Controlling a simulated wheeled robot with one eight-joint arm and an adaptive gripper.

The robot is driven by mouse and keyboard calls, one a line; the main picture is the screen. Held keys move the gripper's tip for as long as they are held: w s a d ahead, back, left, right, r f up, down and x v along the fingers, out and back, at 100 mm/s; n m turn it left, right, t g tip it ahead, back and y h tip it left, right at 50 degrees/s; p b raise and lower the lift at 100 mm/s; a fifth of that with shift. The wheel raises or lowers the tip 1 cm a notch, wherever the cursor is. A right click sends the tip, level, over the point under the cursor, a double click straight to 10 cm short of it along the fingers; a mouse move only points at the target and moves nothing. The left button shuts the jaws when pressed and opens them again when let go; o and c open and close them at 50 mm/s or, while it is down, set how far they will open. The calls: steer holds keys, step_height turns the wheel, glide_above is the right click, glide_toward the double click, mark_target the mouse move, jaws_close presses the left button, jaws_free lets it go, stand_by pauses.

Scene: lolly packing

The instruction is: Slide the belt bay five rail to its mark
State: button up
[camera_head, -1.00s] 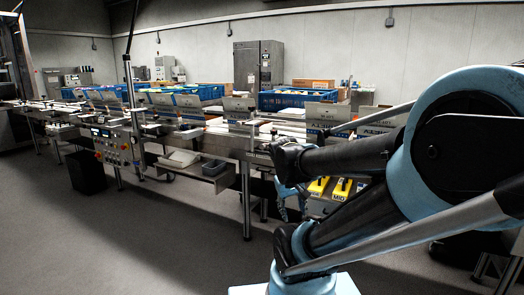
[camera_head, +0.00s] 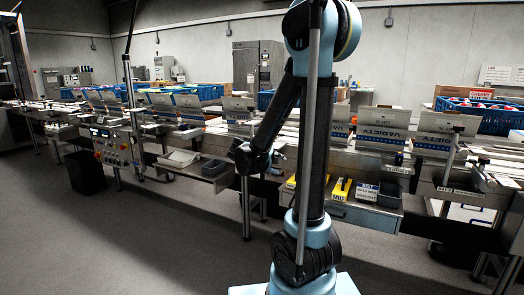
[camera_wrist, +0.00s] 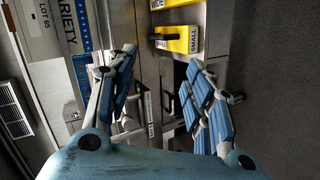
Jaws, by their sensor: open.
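My gripper (camera_wrist: 160,66) is open and empty in the wrist view, its blue-padded fingers spread on either side of a metal belt edge. Between the fingers are a small white label strip (camera_wrist: 150,115) and dark metal fittings; no finger visibly holds any of them. I cannot tell which part is the bay five rail, nor make out its mark. In the head view the belt line (camera_head: 215,142) runs across the room, and my arm stands in front of part of it. My fingers cannot be made out clearly there.
A yellow block marked SMALL (camera_wrist: 178,39) lies just beyond my fingertips. A VARIETY carton (camera_wrist: 68,32) is at upper left in the wrist view. In the head view, a yellow MID block (camera_head: 340,189) and a grey bin (camera_head: 390,194) sit on a low shelf. Floor in front is clear.

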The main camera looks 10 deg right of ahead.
steer(key=w+a+n+t+h, duration=0.2)
steer(key=w+a+n+t, duration=0.3)
steer(key=w+a, duration=0.65)
steer(key=shift+m+t, duration=0.3)
steer(key=shift+t, duration=0.3)
steer(key=x, duration=1.6)
steer(key=shift+w+a+f, duration=0.2)
steer(key=shift+w+f, duration=0.2)
